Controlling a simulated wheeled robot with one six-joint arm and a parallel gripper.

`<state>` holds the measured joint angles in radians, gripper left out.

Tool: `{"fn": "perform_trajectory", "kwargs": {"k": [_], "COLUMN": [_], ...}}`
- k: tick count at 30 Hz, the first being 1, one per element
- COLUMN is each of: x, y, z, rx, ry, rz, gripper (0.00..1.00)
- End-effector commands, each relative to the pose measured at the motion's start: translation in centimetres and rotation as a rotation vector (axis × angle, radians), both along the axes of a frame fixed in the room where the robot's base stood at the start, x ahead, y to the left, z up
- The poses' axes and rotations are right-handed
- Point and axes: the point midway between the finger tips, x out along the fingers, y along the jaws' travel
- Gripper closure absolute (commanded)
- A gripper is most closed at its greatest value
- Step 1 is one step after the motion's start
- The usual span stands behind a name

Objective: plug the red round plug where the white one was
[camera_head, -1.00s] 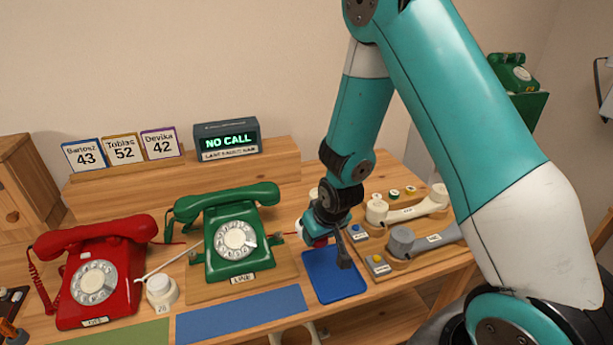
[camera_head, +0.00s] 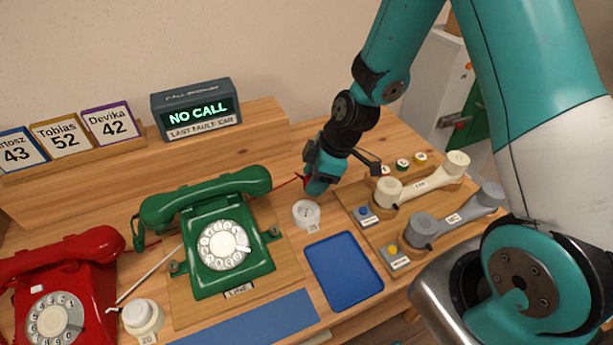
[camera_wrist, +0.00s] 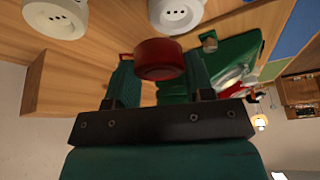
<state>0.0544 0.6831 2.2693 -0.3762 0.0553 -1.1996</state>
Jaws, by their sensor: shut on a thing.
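My gripper (camera_head: 316,186) is shut on the red round plug (camera_wrist: 160,60), which shows between the fingers in the wrist view. In the head view the gripper mostly hides the plug. It is held behind a white round socket (camera_head: 306,214) with visible holes and nothing in it. The wrist view shows two white sockets, one at the top left (camera_wrist: 57,15) and one at the top middle (camera_wrist: 175,12), both apart from the plug. Another white round piece (camera_head: 142,316), labelled 20, stands between the red and green phones, with a white cord near it.
The green phone (camera_head: 222,240) stands left of the gripper, the red phone (camera_head: 60,290) farther left. A blue tray (camera_head: 344,270) lies empty in front. Cream (camera_head: 425,182) and grey (camera_head: 460,215) handsets lie on a board at right. The display (camera_head: 195,110) reads NO CALL.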

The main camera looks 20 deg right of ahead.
Motion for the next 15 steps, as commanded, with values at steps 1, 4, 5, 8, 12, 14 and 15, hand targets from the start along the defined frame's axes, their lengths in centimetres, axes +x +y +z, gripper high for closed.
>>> {"fn": "perform_trajectory", "kwargs": {"k": [1,4,5,8,12,14,15], "x": [-0.1,-0.7,-0.9,-1.2,-1.3,-1.3,-1.3], "y": [0.7,1.7,2.0,2.4,2.5,2.5,2.5], "z": [0.5,1.3,1.4,1.8,1.6,1.3,1.1], "rx": [0.001,0.000,0.000,-0.001,0.000,0.000,-0.001], "ry": [-0.005,-0.005,-0.004,-0.005,-0.002,-0.003,-0.002], "rz": [0.119,0.332,0.381,0.490,0.534,0.533,0.532], "gripper": [0.71,0.71,0.71,0.71,0.71,0.71,0.71]}}
